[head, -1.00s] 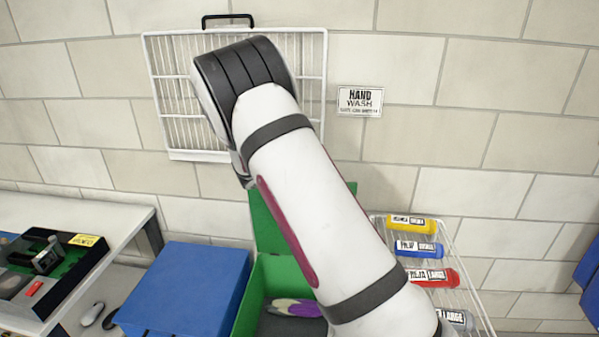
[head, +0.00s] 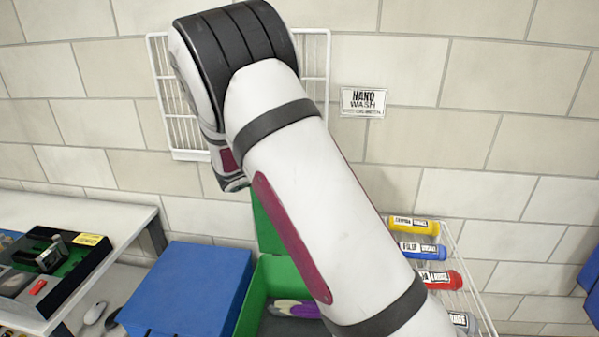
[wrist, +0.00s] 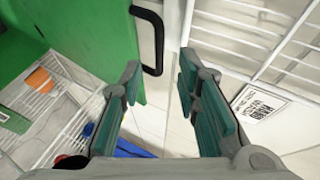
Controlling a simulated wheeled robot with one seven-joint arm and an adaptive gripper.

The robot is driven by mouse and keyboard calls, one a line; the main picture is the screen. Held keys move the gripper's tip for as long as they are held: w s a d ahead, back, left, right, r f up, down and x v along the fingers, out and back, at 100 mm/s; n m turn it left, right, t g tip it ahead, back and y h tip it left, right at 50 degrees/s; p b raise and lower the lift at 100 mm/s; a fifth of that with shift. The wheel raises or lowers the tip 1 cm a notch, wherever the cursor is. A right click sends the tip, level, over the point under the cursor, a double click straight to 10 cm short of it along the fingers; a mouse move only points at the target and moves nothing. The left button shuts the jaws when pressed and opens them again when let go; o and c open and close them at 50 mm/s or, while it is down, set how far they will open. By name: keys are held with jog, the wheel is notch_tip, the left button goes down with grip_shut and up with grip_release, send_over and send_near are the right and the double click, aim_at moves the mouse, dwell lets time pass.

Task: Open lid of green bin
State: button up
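The green bin (head: 262,285) stands at lower centre in the head view, partly hidden by my arm. Its lid (head: 268,225) is raised upright at the back, and a purple and white item (head: 292,308) shows inside the bin. In the wrist view a green panel (wrist: 90,40), apparently the lid, fills the upper left. A black handle (wrist: 157,42) shows at its right edge, ahead of the fingers. My gripper (wrist: 158,98) is open, with nothing between its fingers. In the head view the gripper is hidden behind my arm.
A blue bin (head: 187,285) stands left of the green one. A wire shelf with several coloured bottles (head: 415,225) is at right. A white wire rack (head: 180,110) and a hand wash sign (head: 363,102) are on the wall. A bench (head: 80,215) is at far left.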

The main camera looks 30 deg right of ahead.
jog(key=shift+v, duration=2.4)
